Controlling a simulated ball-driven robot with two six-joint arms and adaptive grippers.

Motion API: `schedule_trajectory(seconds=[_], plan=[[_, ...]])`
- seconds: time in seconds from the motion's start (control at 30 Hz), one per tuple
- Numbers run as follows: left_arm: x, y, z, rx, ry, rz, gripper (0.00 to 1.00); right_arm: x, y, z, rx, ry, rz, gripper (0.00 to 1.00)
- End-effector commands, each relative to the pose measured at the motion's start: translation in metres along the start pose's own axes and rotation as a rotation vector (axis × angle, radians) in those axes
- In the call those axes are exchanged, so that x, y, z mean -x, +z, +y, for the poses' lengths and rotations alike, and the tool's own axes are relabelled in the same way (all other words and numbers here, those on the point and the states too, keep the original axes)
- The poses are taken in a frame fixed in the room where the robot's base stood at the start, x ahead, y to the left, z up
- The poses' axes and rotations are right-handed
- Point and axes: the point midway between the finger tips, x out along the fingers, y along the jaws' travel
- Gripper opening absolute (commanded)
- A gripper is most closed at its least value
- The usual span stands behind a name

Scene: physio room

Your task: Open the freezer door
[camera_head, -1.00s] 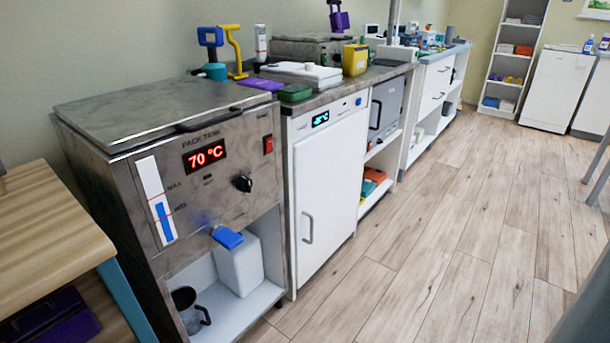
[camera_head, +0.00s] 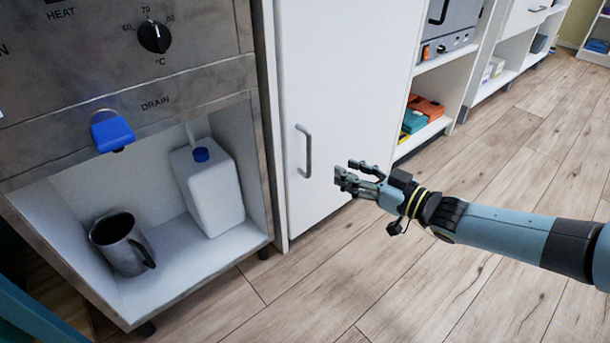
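The white freezer door (camera_head: 345,70) is shut and stands in the middle of the view. Its grey vertical bar handle (camera_head: 305,151) is near the door's left edge. My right gripper (camera_head: 347,175) reaches in from the right, in front of the door's lower part. Its fingers are spread and empty. They point left towards the handle, a short way to its right and slightly lower, apart from it in the picture. The top of the freezer with its display is out of view. My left gripper is not in view.
Left of the freezer stands a metal heating unit with a blue drain tap (camera_head: 112,132). Its lower shelf holds a white canister (camera_head: 210,190) and a metal jug (camera_head: 120,243). Right of it, open shelves hold orange and green items (camera_head: 425,107). The wooden floor (camera_head: 480,290) in front is clear.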

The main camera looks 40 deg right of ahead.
Motion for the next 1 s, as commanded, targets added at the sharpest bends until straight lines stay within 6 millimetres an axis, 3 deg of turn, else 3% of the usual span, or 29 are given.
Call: schedule_trajectory(seconds=[0.27, 0.6, 0.8, 1.0], plan=[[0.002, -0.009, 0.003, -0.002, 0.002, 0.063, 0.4, -0.021, -0.011, -0.005, -0.003, -0.051, 0.065, 0.36], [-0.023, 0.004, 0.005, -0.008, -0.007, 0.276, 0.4, -0.073, -0.011, -0.008, -0.003, -0.048, 0.06, 0.36], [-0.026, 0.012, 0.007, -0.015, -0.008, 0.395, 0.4, -0.1, -0.013, -0.009, -0.002, -0.047, 0.059, 0.36], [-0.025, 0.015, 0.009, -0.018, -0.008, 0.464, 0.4, -0.114, -0.016, -0.009, -0.003, -0.047, 0.059, 0.36]])
